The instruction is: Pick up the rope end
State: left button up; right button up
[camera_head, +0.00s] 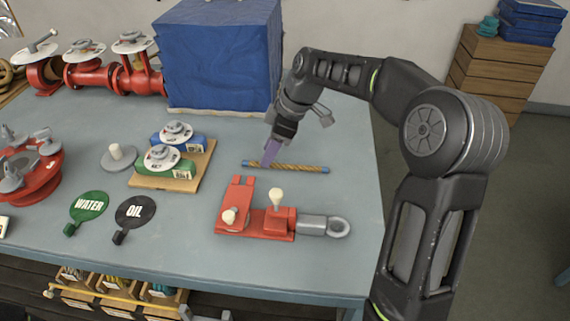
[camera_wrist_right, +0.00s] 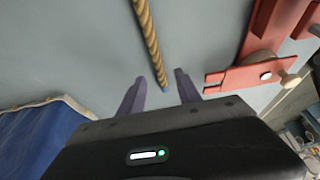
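A short tan rope (camera_head: 290,167) with blue ends lies on the grey table, behind the red clamp fixture. My right gripper (camera_head: 270,160) is over its left end in the head view. The fingers stand apart with a gap on both sides of the rope. I cannot tell how high they are above the table. My left gripper is not in view.
A red fixture (camera_head: 254,222) with a grey eye bolt lies in front of the rope. A blue covered box (camera_head: 218,60) stands behind left.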

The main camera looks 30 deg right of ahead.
aim_at(245, 163)
jog(key=shift+x, duration=1.4)
jog(key=shift+s, duration=0.1)
grip_shut()
